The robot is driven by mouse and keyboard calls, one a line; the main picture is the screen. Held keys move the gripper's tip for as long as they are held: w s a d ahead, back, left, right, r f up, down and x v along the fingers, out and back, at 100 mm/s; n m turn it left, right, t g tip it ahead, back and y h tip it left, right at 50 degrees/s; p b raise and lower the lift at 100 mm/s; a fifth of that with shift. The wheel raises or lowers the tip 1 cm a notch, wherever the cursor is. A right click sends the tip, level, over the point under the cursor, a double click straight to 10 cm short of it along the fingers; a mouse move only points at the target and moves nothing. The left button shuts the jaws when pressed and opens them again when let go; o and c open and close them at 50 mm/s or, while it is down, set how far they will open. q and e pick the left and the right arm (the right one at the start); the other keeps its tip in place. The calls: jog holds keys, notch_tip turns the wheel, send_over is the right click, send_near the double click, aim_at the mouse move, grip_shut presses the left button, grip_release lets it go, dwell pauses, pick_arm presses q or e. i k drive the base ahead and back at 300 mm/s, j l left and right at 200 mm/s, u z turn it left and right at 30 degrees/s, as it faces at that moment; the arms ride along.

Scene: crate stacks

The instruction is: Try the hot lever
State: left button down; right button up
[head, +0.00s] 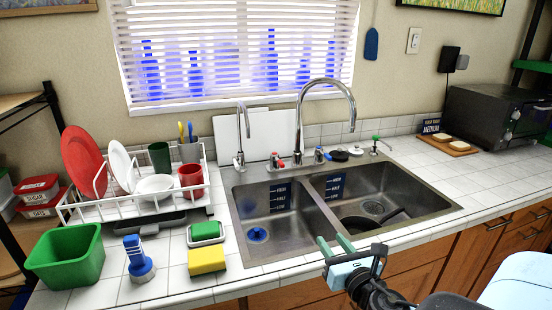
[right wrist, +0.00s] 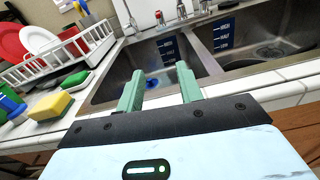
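The hot lever (head: 276,161), marked red, stands at the back rim of the sink to the left of the tall curved faucet (head: 299,120). It also shows in the right wrist view (right wrist: 158,17), beyond my fingertips. The blue-marked lever (head: 321,155) stands to the right of the faucet and also shows in the right wrist view (right wrist: 181,11). My right gripper (head: 332,242) is at the front edge of the sink, well short of the hot lever. Its green fingers are apart with nothing between them, as in the right wrist view (right wrist: 160,74). My left gripper is out of view.
The double sink (head: 262,262) has a dark pan (head: 370,222) in its right basin. A smaller spout (head: 240,140) stands left of the hot lever. A dish rack (head: 140,207), yellow sponge (head: 207,261) and green tub (head: 66,255) fill the left counter.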

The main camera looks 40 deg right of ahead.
aim_at(274, 156)
jog(key=i+l, duration=0.2)
jog(key=i, duration=0.25)
jog(key=i+l, duration=0.25)
jog(key=i, duration=0.25)
